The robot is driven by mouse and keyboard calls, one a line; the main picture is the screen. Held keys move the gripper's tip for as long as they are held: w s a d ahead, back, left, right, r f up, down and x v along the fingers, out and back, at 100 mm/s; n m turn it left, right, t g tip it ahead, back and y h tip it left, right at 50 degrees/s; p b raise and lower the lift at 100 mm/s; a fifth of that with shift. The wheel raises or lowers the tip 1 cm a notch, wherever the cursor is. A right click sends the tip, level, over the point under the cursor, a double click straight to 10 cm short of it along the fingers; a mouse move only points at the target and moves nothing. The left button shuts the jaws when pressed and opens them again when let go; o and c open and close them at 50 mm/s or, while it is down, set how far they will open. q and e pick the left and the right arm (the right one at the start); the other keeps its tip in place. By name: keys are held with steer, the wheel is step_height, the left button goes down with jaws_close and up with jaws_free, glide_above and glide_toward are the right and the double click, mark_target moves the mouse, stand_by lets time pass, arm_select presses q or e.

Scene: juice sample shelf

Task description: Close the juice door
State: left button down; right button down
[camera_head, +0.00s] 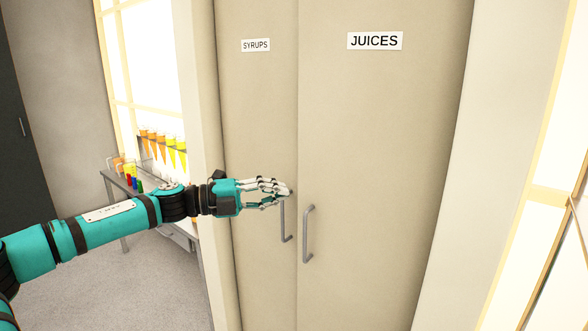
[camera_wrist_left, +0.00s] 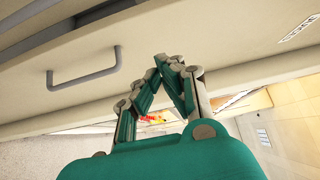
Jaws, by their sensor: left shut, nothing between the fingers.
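The juice door (camera_head: 385,150) is the right-hand tan panel, with a "JUICES" label and a grey bar handle (camera_head: 308,235). It looks about flush with the door marked "SYRUPS" (camera_head: 256,120) in the head view; I cannot tell whether it is fully shut. My left gripper (camera_head: 289,193) is in front of the syrups door, its fingertips by the top of that door's handle (camera_head: 286,222). Its fingers are together and empty in the left wrist view (camera_wrist_left: 163,62). That view shows one bar handle (camera_wrist_left: 84,76) and a dark gap at upper left. My right gripper is not seen.
A bench (camera_head: 122,192) with a rack of orange and yellow tubes (camera_head: 165,148) stands at the left behind the arm. A pale wall post (camera_head: 190,100) borders the doors on the left. The floor (camera_head: 130,285) at lower left is clear.

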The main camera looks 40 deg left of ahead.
arm_select(q)
steer(key=shift+w+d+r+p, duration=0.1)
steer(key=shift+w+d+p, duration=0.1)
steer(key=shift+w+p, duration=0.6)
steer(key=shift+w+d+f+p, duration=0.1)
steer(key=shift+w+d+p, duration=0.1)
steer(key=shift+w+p, duration=0.55)
steer(key=shift+w+d+r+p, duration=0.15)
steer(key=shift+w+p, duration=0.3)
steer(key=shift+w, duration=0.65)
